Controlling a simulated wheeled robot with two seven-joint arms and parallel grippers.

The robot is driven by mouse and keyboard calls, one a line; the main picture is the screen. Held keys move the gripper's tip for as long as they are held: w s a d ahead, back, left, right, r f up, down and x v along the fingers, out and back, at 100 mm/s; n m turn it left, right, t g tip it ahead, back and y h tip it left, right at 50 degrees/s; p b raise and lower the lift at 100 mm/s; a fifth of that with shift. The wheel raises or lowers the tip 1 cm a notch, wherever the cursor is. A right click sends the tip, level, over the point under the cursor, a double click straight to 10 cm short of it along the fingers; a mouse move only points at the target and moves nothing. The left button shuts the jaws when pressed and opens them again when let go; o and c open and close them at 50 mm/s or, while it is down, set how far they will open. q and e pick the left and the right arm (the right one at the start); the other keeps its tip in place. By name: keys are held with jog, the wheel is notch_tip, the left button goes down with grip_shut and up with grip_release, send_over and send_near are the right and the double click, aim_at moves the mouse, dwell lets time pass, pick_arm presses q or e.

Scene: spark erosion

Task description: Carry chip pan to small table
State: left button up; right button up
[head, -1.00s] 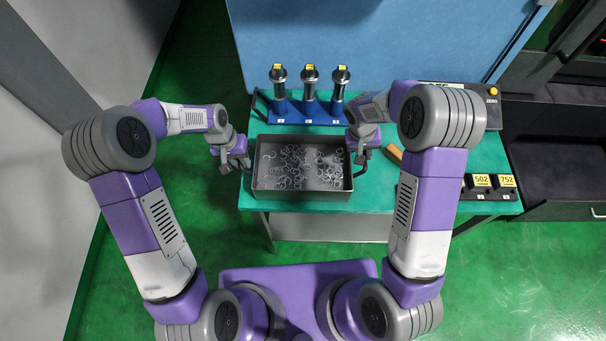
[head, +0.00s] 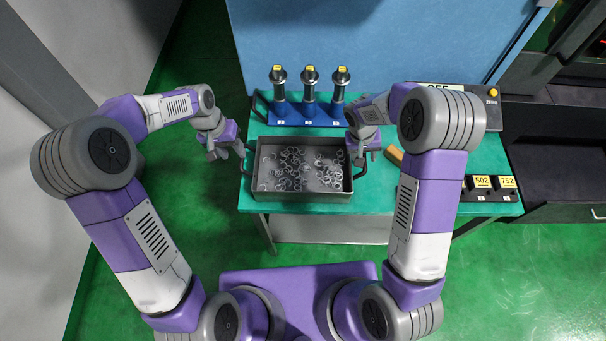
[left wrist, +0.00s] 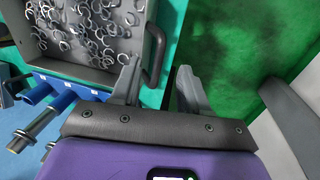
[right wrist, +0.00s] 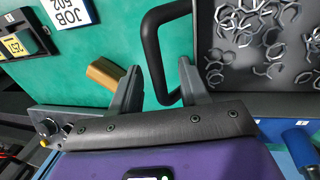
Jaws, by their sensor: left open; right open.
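The chip pan (head: 303,196), a dark grey rectangular tray holding many curled metal chips, rests on the teal table (head: 400,199). It has a dark handle at each short end. My left gripper (head: 227,156) is open beside the pan's left end. In the left wrist view, that handle (left wrist: 159,55) lies near the open fingertips, closer to one finger. My right gripper (head: 366,157) is open at the right end. In the right wrist view, the other handle (right wrist: 152,45) runs down between the open fingers. Neither gripper clasps the pan.
A blue stand (head: 308,116) with three upright metal cylinders is behind the pan. A tan block (head: 394,155) lies right of my right gripper. Black boxes with yellow labels (head: 482,181) sit at the table's right front. A blue panel (head: 370,40) rises behind.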

jog(key=shift+r, duration=0.25)
pick_arm(q)
jog(key=r, duration=0.2)
jog(key=a+r, duration=0.1)
jog(key=r, duration=0.1)
jog(key=shift+r, duration=0.35)
pick_arm(e)
jog(key=v, duration=1.1)
jog(key=shift+r, duration=0.2)
pick_arm(q)
jog(key=shift+f, duration=0.1)
pick_arm(e)
jog(key=shift+s, duration=0.1)
